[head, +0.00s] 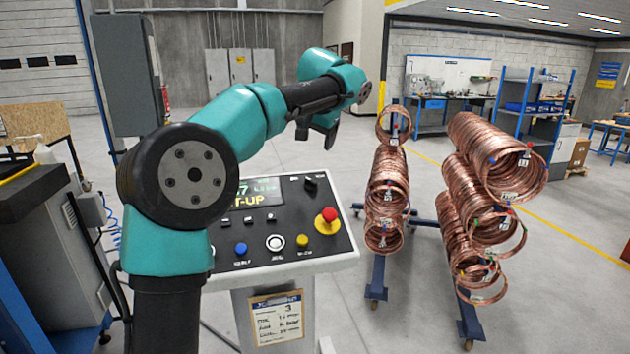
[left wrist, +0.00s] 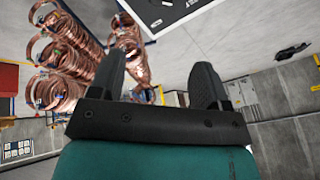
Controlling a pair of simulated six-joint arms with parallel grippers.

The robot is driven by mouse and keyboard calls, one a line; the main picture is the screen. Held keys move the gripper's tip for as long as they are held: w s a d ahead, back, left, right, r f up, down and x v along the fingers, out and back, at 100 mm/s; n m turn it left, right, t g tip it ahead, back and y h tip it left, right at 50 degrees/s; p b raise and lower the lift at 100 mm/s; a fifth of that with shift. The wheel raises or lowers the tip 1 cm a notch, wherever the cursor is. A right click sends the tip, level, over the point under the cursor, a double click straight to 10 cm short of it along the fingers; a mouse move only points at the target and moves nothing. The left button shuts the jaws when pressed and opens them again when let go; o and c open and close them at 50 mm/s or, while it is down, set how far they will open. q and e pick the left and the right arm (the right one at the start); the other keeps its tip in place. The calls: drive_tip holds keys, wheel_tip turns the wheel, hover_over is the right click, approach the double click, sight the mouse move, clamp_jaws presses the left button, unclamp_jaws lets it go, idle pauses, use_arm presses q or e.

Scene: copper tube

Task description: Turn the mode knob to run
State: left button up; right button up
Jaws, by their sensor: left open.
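The control panel (head: 262,263) stands in front of me in the head view. A small black knob (head: 310,183) sits near its back right corner and looks like the mode knob; its pointing direction is too small to read. The display (head: 258,192) shows letters ending in "T-UP", partly hidden by my left arm. My left gripper (head: 317,131) hangs above and behind the panel's back edge, apart from the knob. In the left wrist view its two dark fingers (left wrist: 160,78) are spread with nothing between them. My right gripper is not in view.
A red mushroom button (head: 329,214) stands up near the knob. Blue (head: 240,249), white (head: 275,242) and yellow (head: 302,240) buttons line the front. Copper coils (head: 388,190) hang on blue wheeled stands to the right. Air above the panel's right side is free.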

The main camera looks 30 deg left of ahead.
sight(312, 180)
use_arm(q)
drive_tip(key=shift+f, duration=0.1)
drive_tip(key=x, duration=1.7)
drive_tip(key=shift+w+a+f, duration=0.1)
drive_tip(key=shift+c, duration=0.3)
drive_tip(key=c, duration=0.9)
drive_tip(key=shift+o, duration=0.2)
